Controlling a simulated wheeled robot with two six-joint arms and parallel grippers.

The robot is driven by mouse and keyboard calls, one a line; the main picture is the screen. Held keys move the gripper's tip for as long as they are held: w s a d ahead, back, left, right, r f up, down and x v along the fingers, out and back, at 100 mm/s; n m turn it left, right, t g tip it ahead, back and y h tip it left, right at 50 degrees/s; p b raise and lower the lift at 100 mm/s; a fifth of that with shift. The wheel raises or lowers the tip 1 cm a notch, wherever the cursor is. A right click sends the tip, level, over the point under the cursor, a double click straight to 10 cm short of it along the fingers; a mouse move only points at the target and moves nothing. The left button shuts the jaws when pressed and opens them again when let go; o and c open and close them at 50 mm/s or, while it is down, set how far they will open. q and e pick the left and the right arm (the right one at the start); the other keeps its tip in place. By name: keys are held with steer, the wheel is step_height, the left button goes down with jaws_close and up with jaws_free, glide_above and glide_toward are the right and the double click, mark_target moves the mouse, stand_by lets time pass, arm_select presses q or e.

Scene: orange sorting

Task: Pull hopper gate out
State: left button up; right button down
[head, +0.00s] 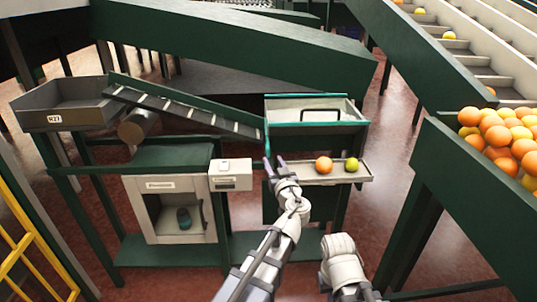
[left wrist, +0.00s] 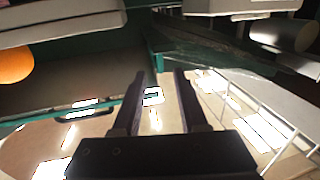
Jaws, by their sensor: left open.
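My left gripper (head: 273,166) is at the hopper's lower left corner, beside the small tray, left of and below the dark bar. In the left wrist view its two dark fingers (left wrist: 160,100) are apart, with nothing between them but floor and frame behind. My right arm shows at bottom centre; its fingers are not seen.
The small tray (head: 300,181) below the hopper holds an orange (head: 324,164) and a green fruit (head: 351,164). Left are the sloping conveyor (head: 180,112), a grey bin (head: 67,119) and a cabinet (head: 160,187). A green beam (head: 470,200) bounds the right.

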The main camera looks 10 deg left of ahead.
mark_target(268, 151)
arm_select(q)
steer(key=x, duration=0.6)
steer(key=shift+w+a, duration=0.1)
steer(key=shift+w, duration=0.2)
steer(key=shift+c, duration=0.3)
jaws_close()
stand_by(0.7)
